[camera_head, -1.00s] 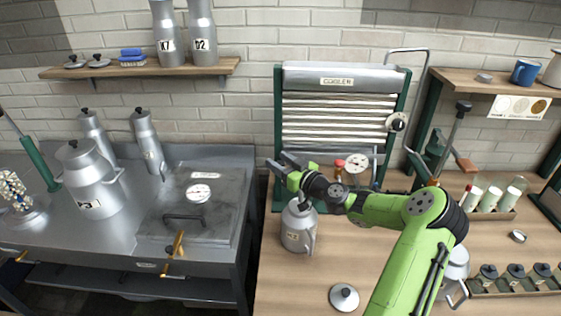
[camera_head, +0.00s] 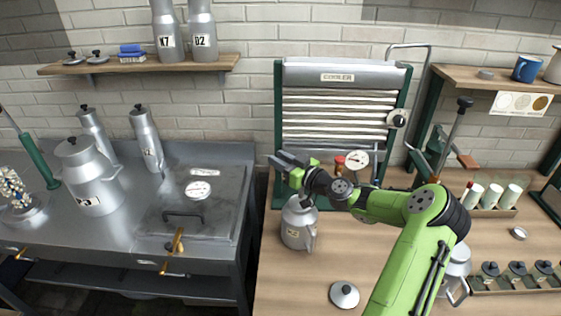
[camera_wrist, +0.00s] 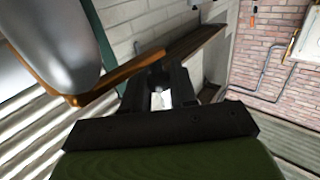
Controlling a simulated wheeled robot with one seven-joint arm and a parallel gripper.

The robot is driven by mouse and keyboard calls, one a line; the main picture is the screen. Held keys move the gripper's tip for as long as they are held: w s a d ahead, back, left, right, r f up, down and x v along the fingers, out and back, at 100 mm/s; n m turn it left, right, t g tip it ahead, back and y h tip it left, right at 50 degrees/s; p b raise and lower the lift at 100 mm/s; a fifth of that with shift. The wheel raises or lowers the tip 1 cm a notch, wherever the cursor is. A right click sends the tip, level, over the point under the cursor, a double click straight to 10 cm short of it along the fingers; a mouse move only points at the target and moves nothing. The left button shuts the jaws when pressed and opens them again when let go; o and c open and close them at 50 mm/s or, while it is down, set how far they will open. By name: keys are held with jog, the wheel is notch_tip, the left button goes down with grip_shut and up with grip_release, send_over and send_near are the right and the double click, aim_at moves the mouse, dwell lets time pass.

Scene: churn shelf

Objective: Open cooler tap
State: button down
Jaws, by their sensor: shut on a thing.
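The cooler (camera_head: 337,77) stands against the brick wall, with a steel top, pale horizontal tubes and a green frame. My gripper (camera_head: 280,159) is at the cooler's lower left front, above a small steel can. Its fingers are shut on a small part there, which I take to be the cooler tap; the fingers hide nearly all of it. In the wrist view my gripper (camera_wrist: 160,85) shows a small pale patch between its dark fingers. The ribbed cooler tubes (camera_wrist: 30,125) lie at the left of that view.
The steel can (camera_head: 298,225) stands right below my gripper. A round gauge (camera_head: 356,160) and a red-capped item (camera_head: 339,162) are beside my forearm. A loose lid (camera_head: 344,295) lies on the wooden bench. A steel counter (camera_head: 130,225) is at the left, beyond a gap.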

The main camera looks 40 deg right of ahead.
jog(key=n+y+b, duration=0.1)
jog(key=s+n+g+y+b, duration=0.1)
jog(key=y, duration=0.1)
jog(key=shift+a, duration=0.2)
jog(key=shift+s+a+r+n+g+y+p, duration=0.1)
jog(key=shift+s+n+g+y+p, duration=0.45)
jog(key=shift+n+g+y, duration=0.8)
jog(key=shift+s+a+n+g+y+p, duration=0.1)
jog(key=shift+s+n+g+y+p, duration=0.3)
jog(key=shift+s+n+g+y, duration=0.85)
jog(key=shift+s+r+n+g+y+p, duration=0.1)
jog(key=shift+n+g+y+p, duration=0.4)
jog(key=shift+n+g+y, duration=0.9)
jog(key=shift+t+y, duration=0.3)
jog(key=shift+y, duration=0.2)
jog(key=c, duration=1)
grip_release()
jog(key=shift+s, duration=0.1)
notch_tip(320, 180, up, 10)
jog(key=shift+p, duration=0.4)
